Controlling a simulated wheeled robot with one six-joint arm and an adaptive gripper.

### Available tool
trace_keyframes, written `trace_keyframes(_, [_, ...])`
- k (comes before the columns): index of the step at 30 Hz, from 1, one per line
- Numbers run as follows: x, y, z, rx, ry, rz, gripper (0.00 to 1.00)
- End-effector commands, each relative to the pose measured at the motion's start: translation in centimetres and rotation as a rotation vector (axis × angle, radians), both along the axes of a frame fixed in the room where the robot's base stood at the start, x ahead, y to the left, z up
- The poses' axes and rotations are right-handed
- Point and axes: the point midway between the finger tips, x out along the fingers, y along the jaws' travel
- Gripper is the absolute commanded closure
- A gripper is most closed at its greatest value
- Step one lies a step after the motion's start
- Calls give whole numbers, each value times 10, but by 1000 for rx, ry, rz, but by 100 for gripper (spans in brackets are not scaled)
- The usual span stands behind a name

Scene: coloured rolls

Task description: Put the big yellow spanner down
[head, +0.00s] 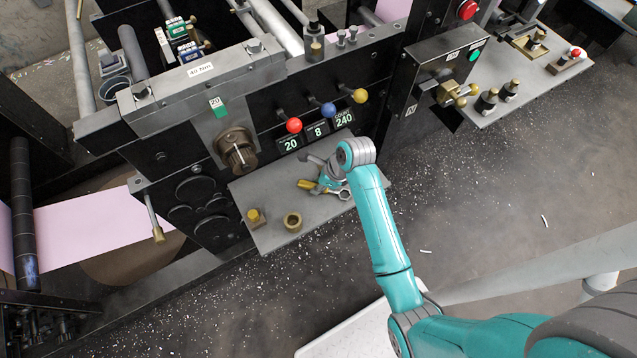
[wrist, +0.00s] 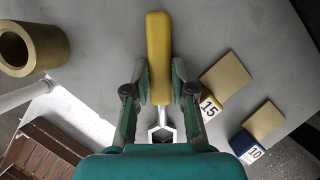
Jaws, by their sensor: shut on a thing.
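The big yellow spanner (wrist: 158,50) lies between the fingers of my gripper (wrist: 160,88) in the wrist view. Its yellow handle points away past the fingertips, and its steel hex-shaped end shows near my gripper's body. In the head view the spanner's yellow handle (head: 305,184) shows left of my gripper (head: 325,183), over the grey shelf (head: 268,196) on the front of the machine. My gripper is shut on the spanner. I cannot tell whether the spanner touches the shelf.
A brass ring (head: 292,222) and a brass knob-like piece (head: 255,217) stand on the shelf's front left. Brass-topped blocks marked 15 (wrist: 212,107) and 10 (wrist: 252,148) show at the wrist view's right. A large shaft end (head: 236,152) juts out above the shelf.

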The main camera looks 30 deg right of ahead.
Motion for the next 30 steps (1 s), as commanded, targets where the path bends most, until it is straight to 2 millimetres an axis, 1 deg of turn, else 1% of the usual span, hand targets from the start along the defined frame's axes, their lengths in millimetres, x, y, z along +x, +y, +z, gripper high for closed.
trace_keyframes(1, [0,0,-1,0,0,0,100])
trace_keyframes(2, [0,0,-2,1,1,0,73])
trace_keyframes(3, [0,0,-2,0,0,0,63])
trace_keyframes(4, [0,0,-1,0,0,0,56])
trace_keyframes(5, [0,0,-1,0,0,0,51])
trace_keyframes(14, [0,0,-1,0,0,0,51])
trace_keyframes(17, [-1,-1,4,-1,-2,-1,51])
trace_keyframes(20, [-4,-5,15,-1,-2,-1,51])
trace_keyframes(30, [-22,-23,76,-1,-3,-1,51])
